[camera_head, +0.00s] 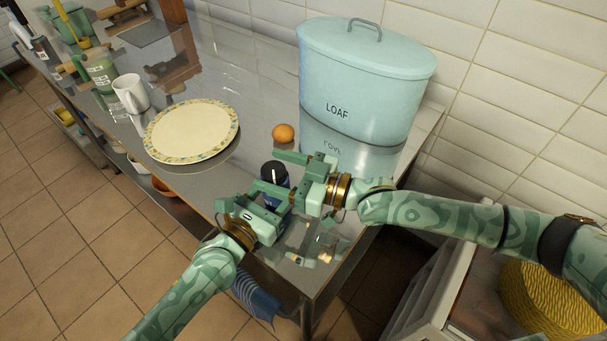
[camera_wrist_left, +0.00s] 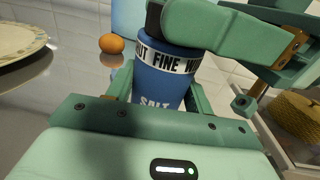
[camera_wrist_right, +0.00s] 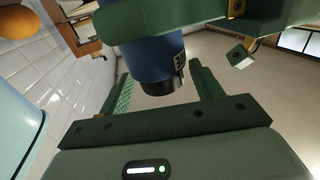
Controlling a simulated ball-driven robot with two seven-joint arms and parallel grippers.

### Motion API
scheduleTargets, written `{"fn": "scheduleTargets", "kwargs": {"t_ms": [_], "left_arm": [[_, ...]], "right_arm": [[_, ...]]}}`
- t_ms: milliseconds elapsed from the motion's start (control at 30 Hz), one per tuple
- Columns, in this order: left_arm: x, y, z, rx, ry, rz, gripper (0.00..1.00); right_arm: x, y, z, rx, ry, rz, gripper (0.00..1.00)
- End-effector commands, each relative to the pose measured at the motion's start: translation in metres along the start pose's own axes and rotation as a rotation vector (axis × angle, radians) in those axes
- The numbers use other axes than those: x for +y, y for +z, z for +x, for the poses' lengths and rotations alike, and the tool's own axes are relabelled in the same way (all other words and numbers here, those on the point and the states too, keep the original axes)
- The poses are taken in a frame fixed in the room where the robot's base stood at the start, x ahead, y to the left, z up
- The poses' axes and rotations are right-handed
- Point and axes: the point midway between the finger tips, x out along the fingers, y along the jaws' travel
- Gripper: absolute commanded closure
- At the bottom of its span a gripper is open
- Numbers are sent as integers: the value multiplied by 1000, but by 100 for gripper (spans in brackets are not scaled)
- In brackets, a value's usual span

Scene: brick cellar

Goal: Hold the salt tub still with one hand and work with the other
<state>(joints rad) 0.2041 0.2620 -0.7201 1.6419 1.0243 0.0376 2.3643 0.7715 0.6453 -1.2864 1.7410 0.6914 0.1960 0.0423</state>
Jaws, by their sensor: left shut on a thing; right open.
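The salt tub is blue with a black cap (camera_head: 273,171); its white-banded blue body (camera_wrist_left: 158,84) shows in the left wrist view. It stands upright near the counter's front edge. My left gripper (camera_head: 258,200) is shut on the tub's body, a finger on each side. My right gripper (camera_head: 282,172) is open at cap height, its fingers apart on either side of the cap. In the right wrist view the cap (camera_wrist_right: 163,86) sits between the open fingers with gaps on both sides. Much of the tub's body is hidden behind the grippers in the head view.
An orange (camera_head: 283,133) lies behind the tub, and a light blue LOAF bin (camera_head: 365,85) stands at the back right. A patterned plate (camera_head: 190,131) and a white mug (camera_head: 131,94) are to the left. A yellow basket (camera_head: 548,300) is at lower right.

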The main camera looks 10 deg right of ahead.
Motion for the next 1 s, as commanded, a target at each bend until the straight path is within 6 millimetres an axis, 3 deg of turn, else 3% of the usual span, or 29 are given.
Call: {"fn": "scheduleTargets", "kwargs": {"t_ms": [200, 400, 867, 900, 967, 1000], "left_arm": [[1, -2, -1, 4, 1, 1, 74], [1, -2, 0, 4, 1, 1, 74], [1, -2, 0, 4, 1, 1, 74], [1, -2, 0, 3, 1, 1, 40], [1, -2, 0, 3, 1, 1, 23], [1, -1, 0, 3, 1, 1, 23]], "right_arm": [[1, 1, -54, -4, 2, -1, 35], [1, 0, -85, -1, 2, 0, 35], [1, 0, -93, 0, 1, 0, 35], [1, 0, -93, 0, 1, -1, 35], [1, 0, -93, 0, 1, -1, 35], [1, 0, -92, 0, 1, -1, 35]]}}
